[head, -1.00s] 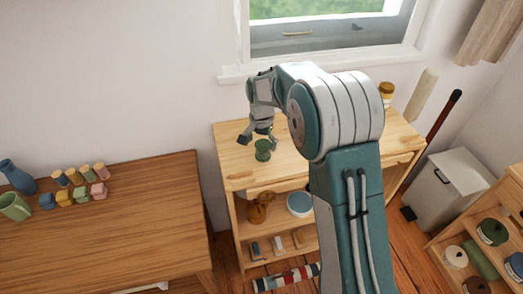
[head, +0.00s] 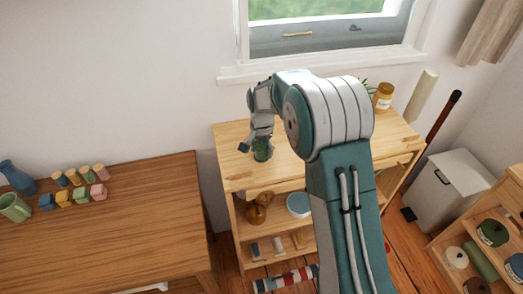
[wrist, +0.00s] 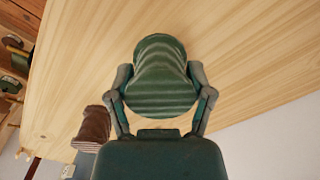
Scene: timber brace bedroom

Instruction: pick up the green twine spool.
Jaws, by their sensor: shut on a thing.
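The green twine spool (head: 262,150) stands on the light wooden top of the shelf unit (head: 232,168), near its left end. In the wrist view the spool (wrist: 162,80) fills the space between the two fingers. My gripper (head: 259,146) is lowered around the spool from above, and in the wrist view my gripper (wrist: 162,100) has a finger against each side of it. It is shut on the spool. In the head view my gripper hides part of the spool. I cannot tell whether the spool's base is off the wood.
A brown object (wrist: 92,127) shows left of the gripper in the wrist view. A wooden table (head: 110,235) with small blocks and pegs is at left. The window sill (head: 300,68) is behind.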

